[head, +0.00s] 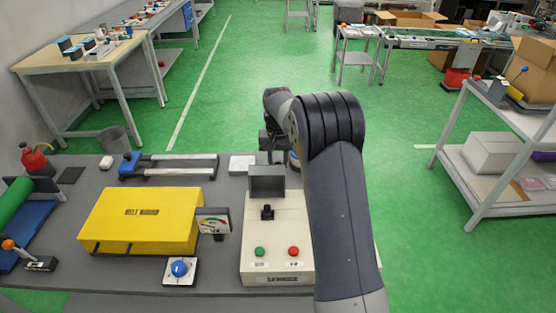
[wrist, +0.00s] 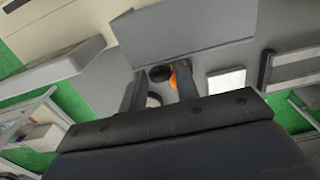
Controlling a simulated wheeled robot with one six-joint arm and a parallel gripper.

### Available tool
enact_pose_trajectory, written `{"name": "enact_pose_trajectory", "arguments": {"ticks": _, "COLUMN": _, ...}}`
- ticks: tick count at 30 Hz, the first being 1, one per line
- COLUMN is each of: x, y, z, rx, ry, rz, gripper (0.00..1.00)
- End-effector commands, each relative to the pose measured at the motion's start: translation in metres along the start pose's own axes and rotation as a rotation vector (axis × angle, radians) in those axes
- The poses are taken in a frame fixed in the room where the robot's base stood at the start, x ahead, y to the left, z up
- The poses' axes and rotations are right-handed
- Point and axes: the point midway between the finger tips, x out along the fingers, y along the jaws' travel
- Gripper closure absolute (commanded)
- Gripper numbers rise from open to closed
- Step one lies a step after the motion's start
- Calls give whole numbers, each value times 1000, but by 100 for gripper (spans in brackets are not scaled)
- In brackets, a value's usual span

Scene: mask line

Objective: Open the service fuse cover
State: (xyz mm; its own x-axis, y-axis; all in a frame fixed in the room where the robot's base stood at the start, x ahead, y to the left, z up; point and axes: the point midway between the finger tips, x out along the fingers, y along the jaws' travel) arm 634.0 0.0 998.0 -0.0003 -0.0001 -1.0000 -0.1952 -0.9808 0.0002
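I cannot single out the service fuse cover by a label. The cream control box (head: 278,235) has a grey upright panel (head: 266,181), a black joystick, and green and red buttons. My gripper (head: 271,146) is behind that panel, largely hidden by my arm. In the wrist view, my gripper (wrist: 160,90) has its two dark fingers apart. A small orange part (wrist: 173,77), a dark round part and a pale round part (wrist: 153,100) show between or just beyond them. Contact cannot be told. The grey panel (wrist: 185,35) is close beyond the fingers.
A white plate (head: 243,163) lies left of my gripper. A yellow box (head: 143,218), a gauge (head: 213,221) and a blue knob (head: 179,268) stand left of the control box. A blue-ended rail fixture (head: 168,166) is at the back. Green floor lies beyond the bench.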

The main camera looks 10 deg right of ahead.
Motion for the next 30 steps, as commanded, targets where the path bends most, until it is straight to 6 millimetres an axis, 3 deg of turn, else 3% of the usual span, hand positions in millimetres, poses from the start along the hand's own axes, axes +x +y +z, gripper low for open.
{"name": "enact_pose_trajectory", "arguments": {"ticks": 11, "x": 0, "y": 0, "z": 0, "rx": 0, "ry": 0, "rz": 0, "gripper": 100}}
{"name": "enact_pose_trajectory", "arguments": {"ticks": 20, "x": -2, "y": 0, "z": 1, "rx": 0, "ry": 1, "rz": 0, "gripper": 100}}
{"name": "enact_pose_trajectory", "arguments": {"ticks": 30, "x": -11, "y": 0, "z": 15, "rx": -1, "ry": -3, "rz": 0, "gripper": 100}}
